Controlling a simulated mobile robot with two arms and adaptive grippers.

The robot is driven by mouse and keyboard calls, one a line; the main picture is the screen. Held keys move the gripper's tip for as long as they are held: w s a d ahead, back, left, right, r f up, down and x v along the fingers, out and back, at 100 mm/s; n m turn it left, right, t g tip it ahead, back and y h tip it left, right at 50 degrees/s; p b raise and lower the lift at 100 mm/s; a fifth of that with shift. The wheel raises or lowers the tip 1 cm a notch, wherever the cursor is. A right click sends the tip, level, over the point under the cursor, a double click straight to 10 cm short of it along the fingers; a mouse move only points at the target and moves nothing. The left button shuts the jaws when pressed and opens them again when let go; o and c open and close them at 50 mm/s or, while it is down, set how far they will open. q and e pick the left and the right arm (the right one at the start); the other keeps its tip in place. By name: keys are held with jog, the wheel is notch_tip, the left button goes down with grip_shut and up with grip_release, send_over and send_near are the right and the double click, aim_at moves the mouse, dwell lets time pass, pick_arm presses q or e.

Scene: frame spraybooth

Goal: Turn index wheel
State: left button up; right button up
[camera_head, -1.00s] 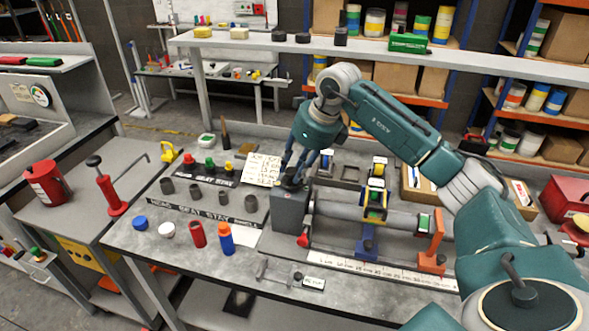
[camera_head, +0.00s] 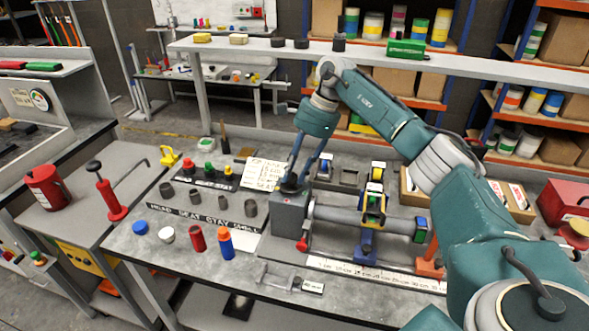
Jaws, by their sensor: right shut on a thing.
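The index wheel appears to be the small dark wheel (camera_head: 289,189) on top of the grey block (camera_head: 289,214) at the left end of the bench fixture. My right gripper (camera_head: 293,182) reaches down from above. Its fingers are shut on the wheel and hide part of it. A grey horizontal tube (camera_head: 338,214) runs right from the block, past a stand with a blue base (camera_head: 365,243) and yellow and green parts. Any mark on the wheel is too small to read. My left gripper is out of view.
A red knob (camera_head: 302,244) sticks out at the block's front. A ruler strip (camera_head: 375,275) lies before the fixture. A red cylinder (camera_head: 198,238), a blue bottle (camera_head: 226,243) and several dark rings stand to the left. My arm partly hides an orange stand (camera_head: 430,262) at right.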

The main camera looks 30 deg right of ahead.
aim_at(292, 174)
jog(key=n, duration=0.2)
jog(key=n+g, duration=0.2)
jog(key=n, duration=0.1)
jog(key=shift+w+a+r+n, duration=0.1)
jog(key=shift+w+r+n, duration=0.05)
jog(key=shift+w+n, duration=0.2)
dwell(0.4)
jog(key=o, duration=1.2)
jog(key=shift+c, duration=0.2)
notch_tip(292, 174, up, 10)
